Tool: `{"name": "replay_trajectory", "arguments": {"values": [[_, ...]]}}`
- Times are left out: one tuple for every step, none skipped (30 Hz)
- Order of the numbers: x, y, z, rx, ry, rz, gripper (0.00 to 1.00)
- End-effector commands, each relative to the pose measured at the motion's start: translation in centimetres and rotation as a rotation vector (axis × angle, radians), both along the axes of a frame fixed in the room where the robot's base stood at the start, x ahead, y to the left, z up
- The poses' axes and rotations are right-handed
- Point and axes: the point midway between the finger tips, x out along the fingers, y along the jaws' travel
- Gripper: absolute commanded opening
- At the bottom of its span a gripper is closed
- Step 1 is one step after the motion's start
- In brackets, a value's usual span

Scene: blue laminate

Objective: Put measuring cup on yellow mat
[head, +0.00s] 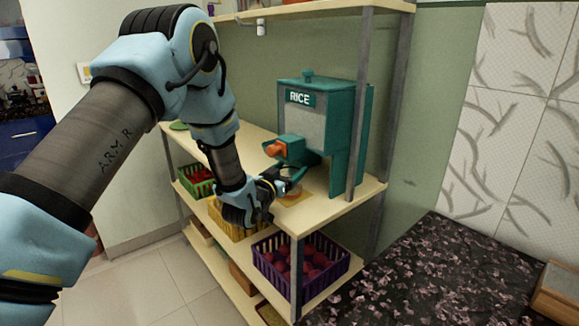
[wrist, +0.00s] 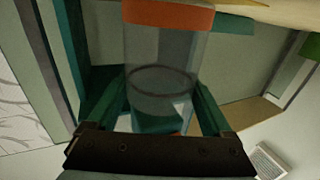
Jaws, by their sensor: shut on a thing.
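The measuring cup (wrist: 163,70) is clear and see-through, between the two fingers of my gripper (wrist: 165,95) in the wrist view. In the head view my gripper (head: 284,184) is shut on the cup (head: 295,174), just below and in front of the teal rice dispenser's spout.
The rice dispenser (head: 341,132), with an orange-tipped spout (head: 274,148), stands right behind my gripper. A grey shelf post (head: 359,110) rises at the right. Crates of red produce, including a purple one (head: 318,286), sit below. The shelf top (head: 345,200) has bare room at right.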

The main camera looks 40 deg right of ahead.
Motion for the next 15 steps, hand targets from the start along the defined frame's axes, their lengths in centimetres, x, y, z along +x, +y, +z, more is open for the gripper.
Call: {"name": "replay_trajectory", "arguments": {"values": [[0.00,-0.01,0.01,-0.001,0.000,0.000,0.30],[0.00,-0.01,0.00,-0.001,0.000,0.000,0.30],[0.00,0.00,0.00,-0.001,0.000,0.000,0.30],[0.00,0.00,0.00,-0.001,0.000,0.000,0.30],[0.00,0.01,-0.01,-0.001,-0.001,0.000,0.30],[0.00,0.01,-0.03,-0.001,0.000,0.000,0.30],[0.00,0.01,-0.09,-0.001,0.000,0.000,0.30],[0.00,0.02,-0.18,-0.001,0.000,0.000,0.30],[0.00,0.02,-0.32,-0.001,0.000,0.000,0.30],[0.00,0.02,-0.41,-0.001,0.000,0.000,0.30],[0.00,0.02,-0.47,-0.001,0.000,0.000,0.30],[0.00,0.03,-0.56,-0.001,0.000,0.000,0.30],[0.00,0.03,-0.63,-0.001,-0.001,0.000,0.30],[0.00,0.03,-0.71,-0.001,-0.001,0.000,0.30],[0.00,0.04,-0.82,0.000,-0.001,0.000,0.30]]}}
